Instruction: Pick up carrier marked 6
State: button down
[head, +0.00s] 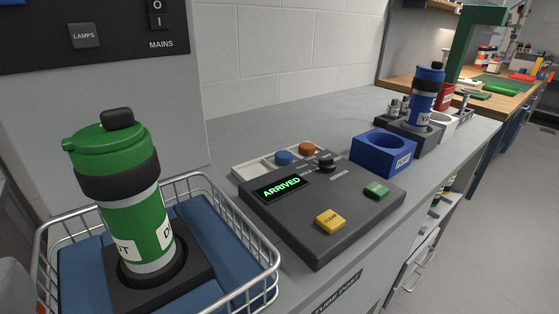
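A green carrier (136,225) with a green lid and black bands stands upright in a dark square holder (197,271) in the wire basket at the left. Its white labels show only partial letters, and I see no 6 on it. A blue carrier (425,95) stands farther back on the counter in a dark holder. Its white label is too small to read fully, and no 6 can be made out. I cannot tell which carrier is marked 6. My gripper is not visible in this view.
A wire basket (272,262) with blue padding surrounds the green carrier. A dark console (290,222) reading ARRIVED, with yellow and green buttons, sits to its right. A lamps panel (120,30) hangs at upper left. Open floor lies right.

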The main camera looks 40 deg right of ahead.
aim_at(123, 184)
jog(key=z, duration=1.1)
jog(key=k+l+u, duration=0.2)
jog(key=k+l, duration=0.15)
